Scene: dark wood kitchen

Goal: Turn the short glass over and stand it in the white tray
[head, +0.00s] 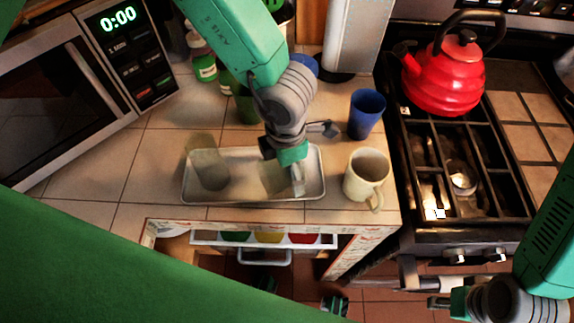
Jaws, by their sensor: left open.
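The white tray (240,200) is a shallow, pale metal-looking tray on the tiled counter. A clear, faintly tinted short glass (273,179) is in its right half, beside my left gripper; I cannot tell which way up it is. A larger see-through glass (208,170) stands in the tray's left half. My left gripper (311,156) is open over the tray's right side, with one finger pointing down beside the short glass and another part reaching right. Whether it touches the glass is unclear. My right gripper (437,302) is low at the right, away from the tray; its finger gap is unclear.
A cream mug (367,177) stands close to the tray's right end, with a blue cup (365,114) behind it. A red kettle (444,78) is on the stove. A microwave (75,85) and bottles (203,62) are at the left and back. Counter left of the tray is clear.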

